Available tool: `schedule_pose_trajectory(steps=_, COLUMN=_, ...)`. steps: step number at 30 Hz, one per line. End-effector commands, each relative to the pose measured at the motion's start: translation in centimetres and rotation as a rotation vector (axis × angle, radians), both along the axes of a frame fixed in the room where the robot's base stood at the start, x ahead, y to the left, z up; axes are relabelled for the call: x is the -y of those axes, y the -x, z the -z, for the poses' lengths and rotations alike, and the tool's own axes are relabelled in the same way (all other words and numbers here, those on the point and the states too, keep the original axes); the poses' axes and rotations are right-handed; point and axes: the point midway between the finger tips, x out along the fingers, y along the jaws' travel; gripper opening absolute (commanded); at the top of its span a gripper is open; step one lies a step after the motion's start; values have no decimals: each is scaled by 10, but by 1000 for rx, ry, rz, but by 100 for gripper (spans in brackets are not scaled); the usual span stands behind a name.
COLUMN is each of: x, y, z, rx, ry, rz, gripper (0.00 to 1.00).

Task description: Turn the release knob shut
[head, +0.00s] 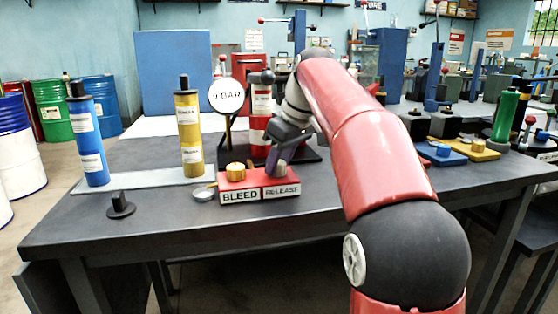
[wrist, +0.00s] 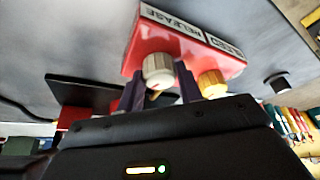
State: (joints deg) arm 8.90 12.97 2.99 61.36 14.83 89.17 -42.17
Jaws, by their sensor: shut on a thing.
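The red valve block (head: 230,183) stands near the table's front edge, labelled BLEED on the left and RELEASE on the right. The release knob (wrist: 158,68), pale grey and ribbed, shows in the wrist view on the RELEASE side. My gripper (wrist: 160,84) has one dark finger on each side of it and is shut on it. In the head view my gripper (head: 277,158) reaches down onto the RELEASE half and hides that knob. The yellow bleed knob (head: 235,171) is just left of it; it also shows close beside a finger in the wrist view (wrist: 211,83).
Behind the block stand a round BAR dial (head: 226,96) and a red-and-white cylinder (head: 261,110) on a dark base. Yellow (head: 188,130) and blue (head: 86,135) cylinders stand on a pale strip at left. A small black knobbed piece (head: 120,206) lies front left.

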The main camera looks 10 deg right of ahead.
Motion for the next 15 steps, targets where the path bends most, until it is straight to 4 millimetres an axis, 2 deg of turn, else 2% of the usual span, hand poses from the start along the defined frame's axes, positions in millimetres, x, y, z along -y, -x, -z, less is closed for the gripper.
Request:
schedule_pose_trajectory(steps=6, x=2, y=-1, z=0, rx=0, ry=0, rz=-159, gripper=13)
schedule_pose_trajectory(steps=15, x=2, y=-1, z=0, rx=1, ry=1, rz=-294, gripper=13)
